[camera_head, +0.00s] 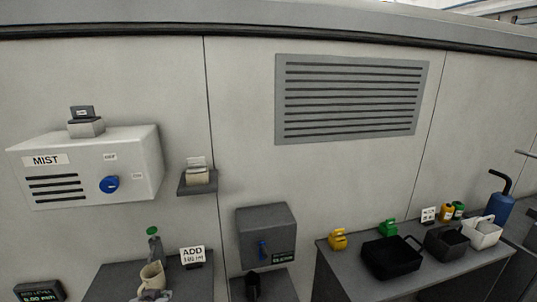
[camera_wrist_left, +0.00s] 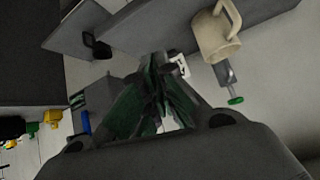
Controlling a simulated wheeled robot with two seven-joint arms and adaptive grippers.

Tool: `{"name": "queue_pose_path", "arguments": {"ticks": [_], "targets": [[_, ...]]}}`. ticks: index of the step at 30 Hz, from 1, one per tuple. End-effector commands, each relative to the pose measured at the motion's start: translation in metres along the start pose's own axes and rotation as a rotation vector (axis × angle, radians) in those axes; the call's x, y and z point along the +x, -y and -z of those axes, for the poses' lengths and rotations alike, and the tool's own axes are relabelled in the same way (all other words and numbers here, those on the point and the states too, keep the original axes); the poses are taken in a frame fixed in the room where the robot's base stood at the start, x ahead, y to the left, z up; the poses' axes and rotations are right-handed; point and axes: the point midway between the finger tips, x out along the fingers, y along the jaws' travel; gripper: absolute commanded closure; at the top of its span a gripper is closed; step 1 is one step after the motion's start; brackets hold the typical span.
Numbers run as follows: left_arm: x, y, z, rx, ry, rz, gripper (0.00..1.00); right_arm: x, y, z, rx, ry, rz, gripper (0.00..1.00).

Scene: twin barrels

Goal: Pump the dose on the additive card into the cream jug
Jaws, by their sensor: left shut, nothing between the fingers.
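The cream jug (camera_head: 152,275) stands on a dark ledge at the lower left of the head view. A pump with a green top (camera_head: 152,231) is just behind it, its spout hidden or too small to make out. The additive card (camera_head: 193,256) stands to the right; it reads "ADD" over a line too blurred to read surely. In the left wrist view the jug (camera_wrist_left: 215,38) and the pump's green top (camera_wrist_left: 236,100) are at upper right. My left gripper (camera_wrist_left: 165,78) is shut and empty, apart from both. My right gripper is not in view.
A small display (camera_head: 40,292) sits at the far lower left. A dark dispenser box (camera_head: 265,232) with a blue lever is right of the card. A bench at the right holds a black tray (camera_head: 390,258), bins and colored containers. A MIST box (camera_head: 85,168) hangs above.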

Motion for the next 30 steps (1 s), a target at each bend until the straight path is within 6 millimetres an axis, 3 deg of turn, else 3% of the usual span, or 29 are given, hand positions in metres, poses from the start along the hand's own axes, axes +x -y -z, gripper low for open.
{"name": "queue_pose_path", "arguments": {"ticks": [6, 12, 19, 30], "targets": [[-0.03, -0.038, -0.065, 0.049, 0.173, -0.049, 1.0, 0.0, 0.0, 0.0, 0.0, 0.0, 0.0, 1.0], [-0.059, -0.063, -0.11, 0.08, 0.302, -0.083, 1.0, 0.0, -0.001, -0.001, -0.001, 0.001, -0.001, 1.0], [-0.081, -0.078, -0.139, 0.1, 0.388, -0.106, 1.0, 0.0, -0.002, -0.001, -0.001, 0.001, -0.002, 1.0], [-0.109, -0.092, -0.169, 0.12, 0.483, -0.129, 1.0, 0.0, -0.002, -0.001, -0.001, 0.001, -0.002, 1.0]]}}
